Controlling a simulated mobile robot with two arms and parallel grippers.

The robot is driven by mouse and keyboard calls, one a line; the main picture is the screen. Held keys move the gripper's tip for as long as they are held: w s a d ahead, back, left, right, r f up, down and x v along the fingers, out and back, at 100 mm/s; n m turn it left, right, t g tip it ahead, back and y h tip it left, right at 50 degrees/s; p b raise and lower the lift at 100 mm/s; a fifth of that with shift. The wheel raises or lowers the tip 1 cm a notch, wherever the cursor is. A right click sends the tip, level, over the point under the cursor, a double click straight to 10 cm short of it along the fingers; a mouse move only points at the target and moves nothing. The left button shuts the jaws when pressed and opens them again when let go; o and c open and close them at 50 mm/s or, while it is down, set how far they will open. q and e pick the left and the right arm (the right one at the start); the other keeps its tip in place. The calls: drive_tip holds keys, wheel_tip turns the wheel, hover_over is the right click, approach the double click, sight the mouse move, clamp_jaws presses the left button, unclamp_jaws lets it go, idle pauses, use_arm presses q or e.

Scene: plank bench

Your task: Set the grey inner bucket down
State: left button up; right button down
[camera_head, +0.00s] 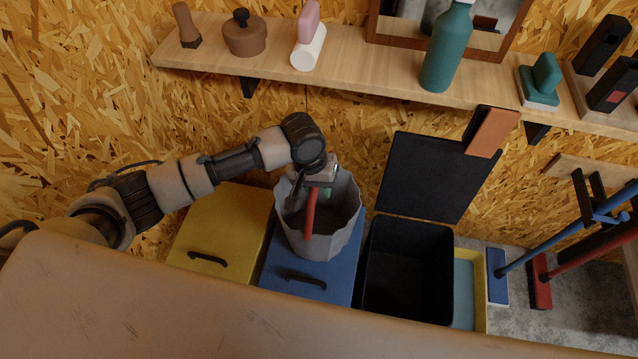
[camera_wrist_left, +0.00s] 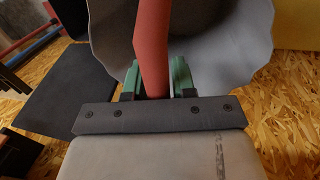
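The grey inner bucket (camera_head: 338,236) is a faceted, open-topped pail with a red handle (camera_head: 310,212) across its mouth. It appears upright over the blue lidded bin (camera_head: 285,272); I cannot tell whether its base touches the lid. My left gripper (camera_head: 318,184) is shut on the red handle at the bucket's mouth. In the left wrist view, the green finger pads (camera_wrist_left: 157,80) flank the handle (camera_wrist_left: 152,40), with the bucket's wall (camera_wrist_left: 235,40) behind. The bucket's far underside is hidden. My right gripper is not in view.
An open black bin (camera_head: 408,270) with its lid (camera_head: 425,175) raised stands to the right and looks empty. A yellow lidded bin (camera_head: 220,235) is left. A shelf (camera_head: 375,80) with a green bottle (camera_head: 447,50) runs above. Brooms (camera_head: 560,240) lean at the right.

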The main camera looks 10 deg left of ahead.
use_arm(q)
drive_tip(key=shift+o, duration=1.4)
drive_tip(key=shift+r, duration=0.1)
wheel_tip(320, 180, up, 12)
drive_tip(key=a, duration=0.2)
drive_tip(key=shift+a, duration=0.15)
